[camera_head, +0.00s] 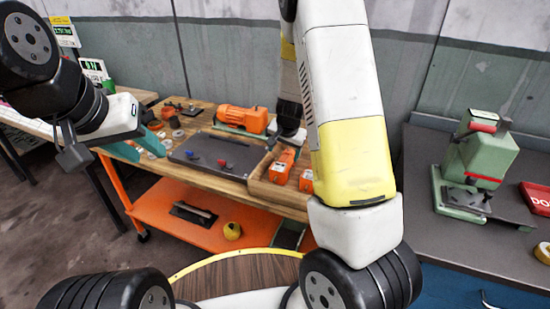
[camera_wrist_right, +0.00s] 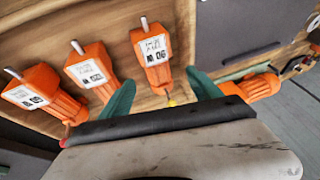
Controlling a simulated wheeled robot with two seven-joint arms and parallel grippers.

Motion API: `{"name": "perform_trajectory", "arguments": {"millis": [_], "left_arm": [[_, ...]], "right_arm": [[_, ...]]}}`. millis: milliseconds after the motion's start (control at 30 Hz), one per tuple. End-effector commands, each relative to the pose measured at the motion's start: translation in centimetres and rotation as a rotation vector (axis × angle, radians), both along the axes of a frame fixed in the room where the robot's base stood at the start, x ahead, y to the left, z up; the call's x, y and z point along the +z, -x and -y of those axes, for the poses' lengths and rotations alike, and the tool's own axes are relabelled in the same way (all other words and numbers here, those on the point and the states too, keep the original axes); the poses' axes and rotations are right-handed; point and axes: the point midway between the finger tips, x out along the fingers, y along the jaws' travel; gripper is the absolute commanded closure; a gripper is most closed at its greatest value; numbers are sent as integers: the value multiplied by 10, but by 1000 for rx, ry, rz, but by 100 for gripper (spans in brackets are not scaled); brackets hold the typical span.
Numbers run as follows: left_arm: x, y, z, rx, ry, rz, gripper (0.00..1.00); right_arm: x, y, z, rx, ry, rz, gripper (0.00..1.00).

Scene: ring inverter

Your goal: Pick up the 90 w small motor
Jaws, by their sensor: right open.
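The label print is too small to tell which is the 90 w one. My right gripper (camera_wrist_right: 159,80) is open, its green fingers on either side of the right motor's near end. In the head view, two orange motors (camera_head: 282,164) show in the tray; my right arm hides the rest. My left gripper (camera_head: 135,147) is open and empty, left of the workbench.
The wooden workbench (camera_head: 240,187) holds a dark plate (camera_head: 215,154) and a larger orange motor (camera_head: 242,118). An orange shelf (camera_head: 165,205) is below. A green press (camera_head: 478,160) stands on the grey table at right.

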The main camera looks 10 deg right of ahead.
Motion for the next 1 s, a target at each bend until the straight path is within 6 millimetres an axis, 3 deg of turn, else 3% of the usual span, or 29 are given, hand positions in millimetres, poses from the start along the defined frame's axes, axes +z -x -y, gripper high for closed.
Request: {"name": "perform_trajectory", "arguments": {"millis": [700, 1000], "left_arm": [[0, 0, 0, 0, 0, 0, 64], [0, 0, 0, 0, 0, 0, 64]], "right_arm": [[-81, -31, 7, -17, 23, -2, 27], [-85, -33, 7, -17, 22, -1, 27]]}}
